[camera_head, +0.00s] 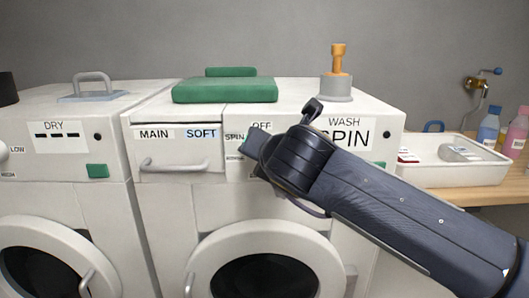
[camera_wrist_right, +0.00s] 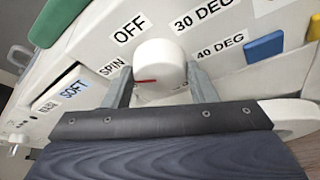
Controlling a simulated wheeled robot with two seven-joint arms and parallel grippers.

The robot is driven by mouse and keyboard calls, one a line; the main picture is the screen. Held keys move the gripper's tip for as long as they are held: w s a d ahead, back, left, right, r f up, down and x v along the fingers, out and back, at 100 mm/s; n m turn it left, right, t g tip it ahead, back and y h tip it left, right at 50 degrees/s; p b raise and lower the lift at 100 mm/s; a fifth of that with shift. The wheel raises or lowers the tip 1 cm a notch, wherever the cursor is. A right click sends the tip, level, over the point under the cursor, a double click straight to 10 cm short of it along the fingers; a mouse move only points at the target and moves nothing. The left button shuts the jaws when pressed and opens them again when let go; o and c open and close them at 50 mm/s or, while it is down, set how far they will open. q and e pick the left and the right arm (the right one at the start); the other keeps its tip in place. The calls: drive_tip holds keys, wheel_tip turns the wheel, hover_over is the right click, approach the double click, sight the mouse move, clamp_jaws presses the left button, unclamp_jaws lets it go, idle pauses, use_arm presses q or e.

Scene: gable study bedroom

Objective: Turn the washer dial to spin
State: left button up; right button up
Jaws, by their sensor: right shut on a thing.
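The washer (camera_head: 215,200) stands in the middle of the head view. Its white round dial (camera_wrist_right: 160,62) shows in the right wrist view, with a red mark on its left side toward the SPIN label (camera_wrist_right: 112,67). OFF, 30 DEG and 40 DEG labels sit around it. My right gripper (camera_wrist_right: 160,88) is shut on the dial, one finger on each side. In the head view my right arm comes in from the right, and its gripper hides the dial. A panel under WASH (camera_head: 345,137) reads SPIN in large letters. My left gripper is not in view.
A dryer (camera_head: 75,210) stands left of the washer. A white tray (camera_head: 460,175) and bottles (camera_head: 489,127) are on the wooden counter at right.

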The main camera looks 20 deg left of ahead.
drive_tip(key=shift+f, duration=0.1)
drive_tip(key=o, duration=1)
drive_tip(key=v, duration=0.7)
drive_tip(key=shift+s+d+p, duration=0.2)
drive_tip(key=shift+s+p, duration=0.05)
drive_tip(key=shift+p, duration=0.1)
drive_tip(key=shift+r, duration=0.2)
